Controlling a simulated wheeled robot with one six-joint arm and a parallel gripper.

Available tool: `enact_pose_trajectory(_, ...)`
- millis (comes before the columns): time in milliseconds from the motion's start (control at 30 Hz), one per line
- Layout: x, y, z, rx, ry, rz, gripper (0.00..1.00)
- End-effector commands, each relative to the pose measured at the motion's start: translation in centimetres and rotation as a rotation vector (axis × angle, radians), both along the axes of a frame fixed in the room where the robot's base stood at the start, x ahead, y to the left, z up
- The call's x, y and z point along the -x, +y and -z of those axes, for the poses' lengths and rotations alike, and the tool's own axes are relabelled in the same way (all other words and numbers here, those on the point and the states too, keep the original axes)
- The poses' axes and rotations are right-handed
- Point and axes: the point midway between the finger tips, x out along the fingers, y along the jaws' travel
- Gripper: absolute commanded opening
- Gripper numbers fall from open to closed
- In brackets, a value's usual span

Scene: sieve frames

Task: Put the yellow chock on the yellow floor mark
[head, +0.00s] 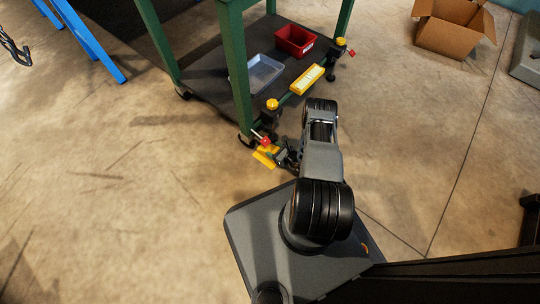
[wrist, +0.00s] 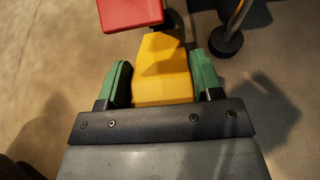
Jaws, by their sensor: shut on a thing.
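The yellow chock (wrist: 162,75) is between the two green fingers of my gripper (wrist: 160,80) in the wrist view. My gripper is shut on it; its sloped end points away from me. In the head view the chock (head: 263,159) shows small and yellow at floor level by the cart's near front leg, with my gripper (head: 277,157) just right of it. A red pedal-like piece (wrist: 131,13) is close beyond the chock in the wrist view. I cannot make out a yellow floor mark in either view.
A green-legged cart (head: 233,65) on casters stands just beyond my gripper. Its lower shelf bears a metal tray (head: 262,70), a red bin (head: 295,40) and a yellow-and-white piece (head: 307,79). A cardboard box (head: 450,28) stands at the back right.

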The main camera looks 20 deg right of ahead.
Motion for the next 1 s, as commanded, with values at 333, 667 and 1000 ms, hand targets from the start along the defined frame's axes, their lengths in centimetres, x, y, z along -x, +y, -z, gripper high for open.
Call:
enact_pose_trajectory(333, -0.2, 0.7, 4.5, 0.000, -0.001, 0.014, 0.26)
enact_pose_trajectory(667, -0.3, 0.9, 4.8, -0.001, -0.001, 0.008, 0.26)
enact_pose_trajectory(1000, -0.2, 0.8, 5.2, 0.000, 0.000, 0.011, 0.74)
